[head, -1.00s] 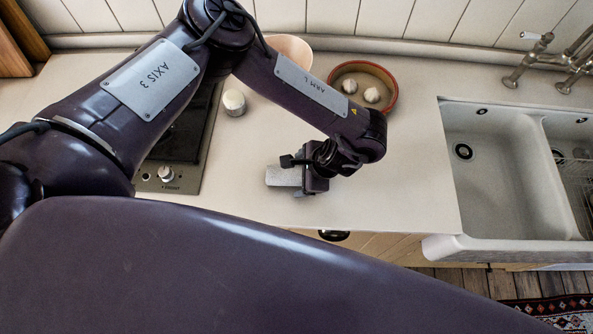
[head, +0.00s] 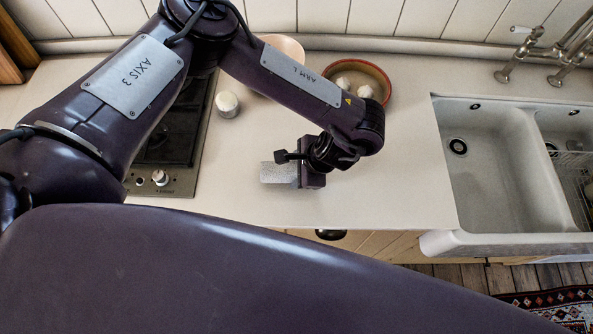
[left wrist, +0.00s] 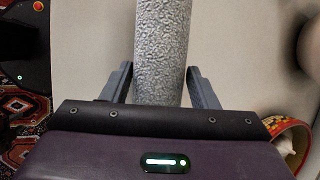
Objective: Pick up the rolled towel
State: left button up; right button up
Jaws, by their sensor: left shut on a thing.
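The rolled towel (head: 278,173) is a grey, rough-textured roll near the front of the pale counter in the head view. My left gripper (head: 298,170) is shut on it, and the roll sticks out to the left of the gripper. In the left wrist view the towel (left wrist: 161,50) runs up from between the two fingers of my left gripper (left wrist: 161,88). The towel's gripped end is partly hidden by the gripper body. I cannot tell whether the towel touches the counter or hangs just above it. My right gripper is not in view.
A hob (head: 168,150) and a white cup (head: 227,104) lie to the left. A round red-rimmed bowl (head: 386,94) with white lumps and a pale wooden bowl (head: 291,47) stand behind my arm. A white double sink (head: 485,165) is at right. Counter right of the gripper is clear.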

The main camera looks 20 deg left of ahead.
pick_arm(q)
notch_tip(320, 180, up, 18)
jog(key=b, duration=0.2)
